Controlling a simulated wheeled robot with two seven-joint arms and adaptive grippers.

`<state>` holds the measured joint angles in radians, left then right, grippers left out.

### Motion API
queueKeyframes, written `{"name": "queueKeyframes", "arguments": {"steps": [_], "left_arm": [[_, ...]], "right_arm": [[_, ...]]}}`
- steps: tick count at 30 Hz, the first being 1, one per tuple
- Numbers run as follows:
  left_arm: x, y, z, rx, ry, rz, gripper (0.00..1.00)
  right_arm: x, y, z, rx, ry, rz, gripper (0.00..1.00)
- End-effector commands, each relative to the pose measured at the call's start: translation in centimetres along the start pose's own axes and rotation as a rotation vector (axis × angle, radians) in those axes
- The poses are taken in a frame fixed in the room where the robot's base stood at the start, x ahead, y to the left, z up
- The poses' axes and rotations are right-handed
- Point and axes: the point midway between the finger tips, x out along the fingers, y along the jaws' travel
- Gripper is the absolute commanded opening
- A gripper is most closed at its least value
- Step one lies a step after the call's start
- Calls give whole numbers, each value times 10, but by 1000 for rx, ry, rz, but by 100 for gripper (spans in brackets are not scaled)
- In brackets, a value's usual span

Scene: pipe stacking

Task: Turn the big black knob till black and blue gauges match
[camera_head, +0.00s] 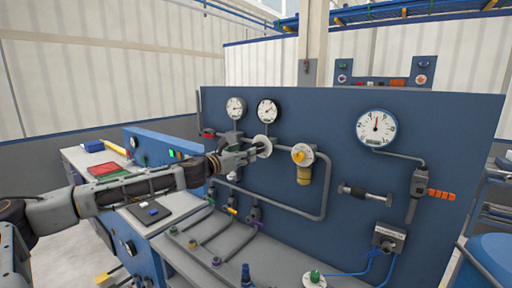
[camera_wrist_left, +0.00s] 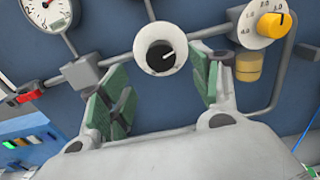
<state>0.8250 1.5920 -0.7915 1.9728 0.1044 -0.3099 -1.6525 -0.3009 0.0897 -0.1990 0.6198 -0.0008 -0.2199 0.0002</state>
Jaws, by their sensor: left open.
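The big black knob (camera_wrist_left: 160,56) sits on a round white dial on the blue panel. In the wrist view it lies ahead of my open left gripper (camera_wrist_left: 160,92), above and between its green finger pads. I cannot tell whether the pads touch it. In the head view my left gripper (camera_head: 248,153) reaches the white dial (camera_head: 264,141), partly covering it. Needle colours on the small gauges are too small to tell.
A yellow knob (camera_head: 299,155) on a pale dial is just right of the black knob; it also shows in the wrist view (camera_wrist_left: 272,24). Grey pipes (camera_head: 290,211) run across the panel. A red valve handle (camera_wrist_left: 28,97) is at left. A grey bench ledge (camera_head: 235,262) lies below.

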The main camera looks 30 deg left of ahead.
Motion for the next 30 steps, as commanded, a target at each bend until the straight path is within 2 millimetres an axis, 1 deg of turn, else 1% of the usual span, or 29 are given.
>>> {"name": "queueKeyframes", "arguments": {"steps": [12,30], "left_arm": [[26,0,2,-2,-1,-1,63],[66,0,1,-3,-1,-1,63]], "right_arm": [[-14,-15,-7,6,6,-16,58],[-29,-5,-6,2,3,-7,58]]}}
